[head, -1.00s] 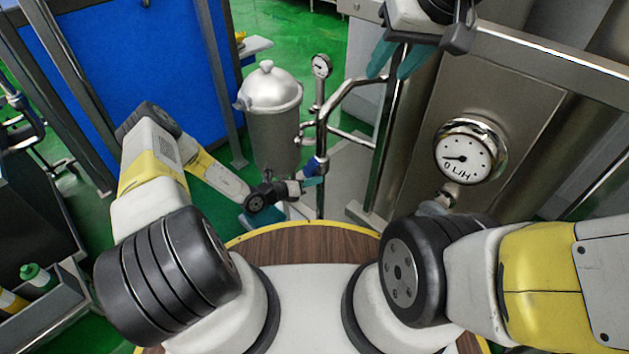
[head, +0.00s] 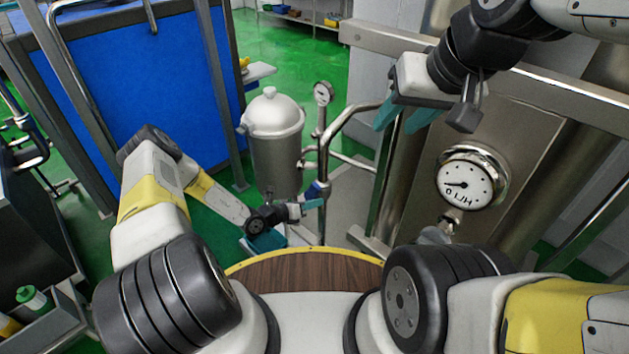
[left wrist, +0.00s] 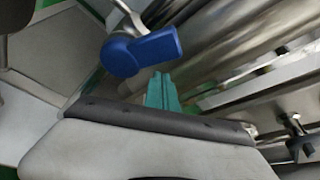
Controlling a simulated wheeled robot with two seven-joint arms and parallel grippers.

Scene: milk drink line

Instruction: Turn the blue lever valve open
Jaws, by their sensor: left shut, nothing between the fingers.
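The blue lever (head: 316,189) of the valve sits on the vertical steel pipe in the middle of the head view. In the left wrist view the blue lever (left wrist: 145,52) is large, just beyond my fingertips. My left gripper (head: 313,203) is shut and empty, with its teal fingers right beside and below the lever. The closed fingers also show in the left wrist view (left wrist: 161,78); I cannot tell whether they touch the lever. My right gripper (head: 402,118) is open and empty, raised at the upper right, away from the valve.
A steel vessel with a domed lid (head: 273,130) stands left of the pipe. A small gauge (head: 323,93) tops the pipe. A larger dial gauge (head: 466,180) is on the steel cabinet at right. A bent steel pipe (head: 343,122) runs between valve and cabinet.

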